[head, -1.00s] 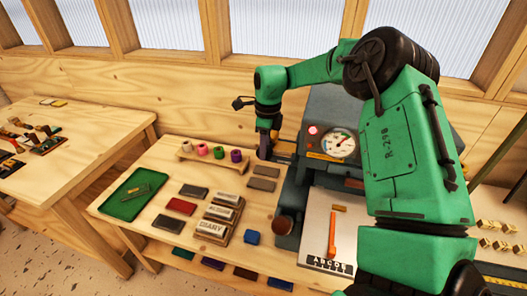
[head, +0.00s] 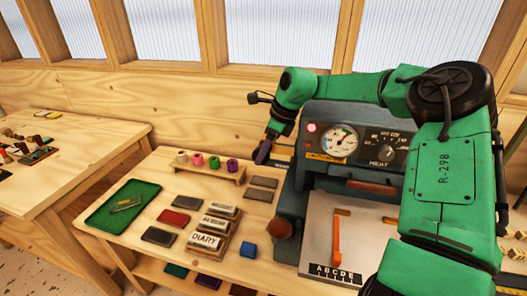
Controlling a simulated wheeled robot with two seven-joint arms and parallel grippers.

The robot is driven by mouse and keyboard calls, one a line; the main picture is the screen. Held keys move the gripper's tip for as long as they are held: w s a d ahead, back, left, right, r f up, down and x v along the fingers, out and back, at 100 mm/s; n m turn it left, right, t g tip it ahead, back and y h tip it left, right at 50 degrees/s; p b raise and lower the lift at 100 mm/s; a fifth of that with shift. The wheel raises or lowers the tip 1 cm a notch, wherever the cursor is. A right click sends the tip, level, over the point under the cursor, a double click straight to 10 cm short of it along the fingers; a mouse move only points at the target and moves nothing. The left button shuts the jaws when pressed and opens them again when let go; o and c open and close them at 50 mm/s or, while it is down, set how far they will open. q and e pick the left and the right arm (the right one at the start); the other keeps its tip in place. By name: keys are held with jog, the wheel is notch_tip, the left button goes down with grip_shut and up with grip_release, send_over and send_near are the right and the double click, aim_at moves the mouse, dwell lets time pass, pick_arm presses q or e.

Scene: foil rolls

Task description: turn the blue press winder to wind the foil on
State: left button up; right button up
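The grey press (head: 350,117) stands at the right of the bench, with a gauge, a HEAT knob and a lit red lamp. My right arm reaches across it from the right, and its gripper (head: 262,153) points down at the press's left side, by the end of the foil rack. A dark purplish shape is at the gripper's tip; I cannot tell whether it is finger or held part. No blue winder can be made out clearly. White, pink, green and purple foil rolls (head: 214,162) stand on a wooden rack (head: 208,174). My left gripper is out of view.
The press bed (head: 318,222) holds an orange strip (head: 337,240). Another table (head: 70,170) stands at the left.

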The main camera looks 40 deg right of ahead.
jog(key=shift+r, duration=0.15)
notch_tip(320, 180, up, 9)
jog(key=shift+r+b, duration=0.15)
jog(key=shift+b, duration=0.75)
notch_tip(320, 180, up, 10)
jog(key=r+p, duration=0.1)
jog(key=p, duration=0.1)
jog(key=f+g+h+p, duration=0.1)
jog(key=f+p, duration=0.1)
jog(key=f, duration=0.4)
jog(key=f+g+p, duration=0.1)
jog(key=f+p, duration=0.2)
jog(key=f, duration=0.4)
jog(key=w+f+g+h+p, duration=0.1)
jog(key=f+p, duration=0.1)
jog(key=f, duration=0.4)
jog(key=shift+a+f+g+h, duration=0.15)
jog(key=shift+a+g+h, duration=0.15)
jog(key=shift+a, duration=0.1)
jog(key=shift+w+f+p, duration=0.1)
jog(key=shift+f+p, duration=0.2)
jog(key=shift+f, duration=0.15)
